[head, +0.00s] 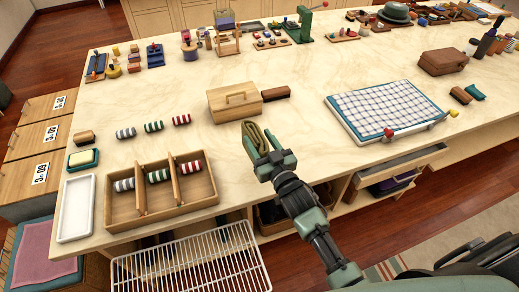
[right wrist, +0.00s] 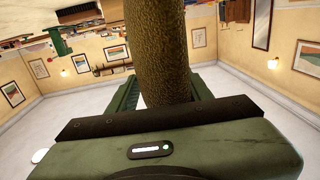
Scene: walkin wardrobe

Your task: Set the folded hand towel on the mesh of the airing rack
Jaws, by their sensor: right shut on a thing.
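The folded hand towel (head: 255,137) is olive green and stands up from the jaws of my right gripper (head: 268,160). My right gripper is shut on it, over the front part of the table, just right of the wooden divided box. In the right wrist view the towel (right wrist: 157,50) rises between the two fingers and hides what is behind it. The airing rack (head: 195,262) is a white wire mesh at the bottom of the head view, in front of the table edge and lower left of my gripper. My left gripper is not in view.
The divided box (head: 122,212) holds rolled striped cloths, with several more behind it. A wooden case (head: 233,103) stands just behind the towel. A white tray (head: 76,208) lies at the left. A checked cloth on a board (head: 385,108) lies right. An open drawer (head: 392,172) juts out below.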

